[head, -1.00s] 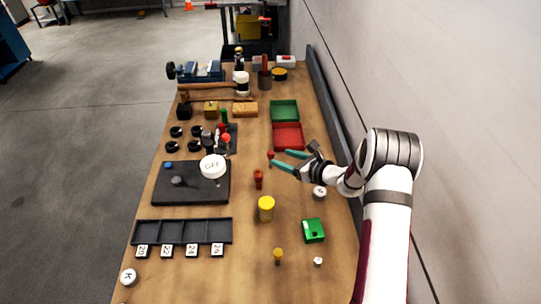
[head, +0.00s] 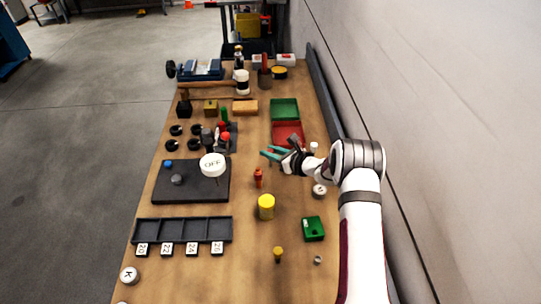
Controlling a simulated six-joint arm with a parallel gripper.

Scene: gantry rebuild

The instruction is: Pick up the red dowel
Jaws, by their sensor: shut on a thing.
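My gripper (head: 266,154) has teal fingers and is at the front left edge of the red tray, above the wooden bench. Its fingers are closed in on a small thing at their tips. This is where a small red dowel stood in the earlier head view. The dowel is now mostly hidden by the fingers, and I cannot see whether it is clear of the bench. Another red upright piece (head: 258,178) stands on the bench, apart from my gripper and nearer the camera.
The red tray (head: 288,124) and green tray (head: 285,102) lie behind my gripper. A yellow cylinder (head: 266,207) and green block (head: 313,229) stand nearer. A black board (head: 205,192) with a white OFF disc (head: 213,165) is at left. A wall runs along the right.

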